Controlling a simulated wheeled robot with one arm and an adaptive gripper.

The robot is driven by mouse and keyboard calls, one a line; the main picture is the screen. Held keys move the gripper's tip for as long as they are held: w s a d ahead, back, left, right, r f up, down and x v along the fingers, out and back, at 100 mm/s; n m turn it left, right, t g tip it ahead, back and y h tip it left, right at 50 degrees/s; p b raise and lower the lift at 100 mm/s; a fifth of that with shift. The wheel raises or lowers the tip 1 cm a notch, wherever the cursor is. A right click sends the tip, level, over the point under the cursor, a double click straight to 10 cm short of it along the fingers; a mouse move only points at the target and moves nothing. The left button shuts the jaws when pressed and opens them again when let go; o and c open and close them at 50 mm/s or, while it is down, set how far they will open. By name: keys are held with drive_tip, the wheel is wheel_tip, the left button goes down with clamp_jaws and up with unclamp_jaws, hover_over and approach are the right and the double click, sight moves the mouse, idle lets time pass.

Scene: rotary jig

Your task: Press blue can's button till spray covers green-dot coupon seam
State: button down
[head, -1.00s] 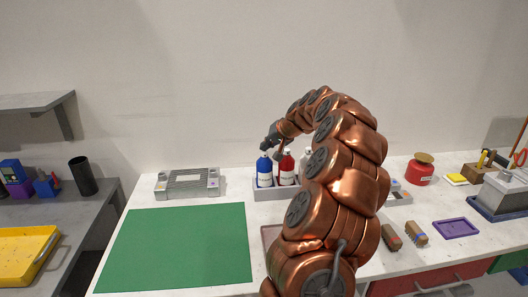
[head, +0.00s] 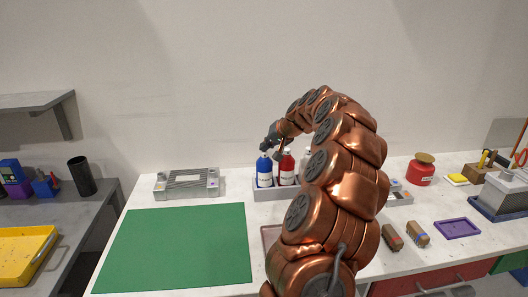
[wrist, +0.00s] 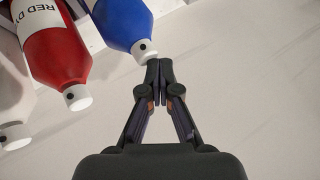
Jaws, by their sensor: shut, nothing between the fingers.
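The blue can (head: 264,172) stands upright in a grey rack at the back of the bench. My gripper (head: 265,148) is shut and empty just above its top in the head view. In the wrist view, the tips of my gripper (wrist: 158,64) are beside the white cap of the blue can (wrist: 124,20); I cannot tell whether they touch it. The red can (head: 286,169) stands to its right and also shows in the wrist view (wrist: 57,52). No spray shows. I cannot make out the green-dot coupon; my arm hides part of the bench.
The grey rack (head: 262,194) also holds a white can (wrist: 12,100). A grey metal fixture (head: 187,183) stands to the left, behind a green mat (head: 175,248). Two small brown blocks (head: 392,236) and a purple tray (head: 457,228) lie at the right. The green mat is clear.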

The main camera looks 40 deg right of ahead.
drive_tip(key=shift+r, duration=0.15)
drive_tip(key=shift+r+p, duration=0.65)
drive_tip(key=shift+r, duration=2.3)
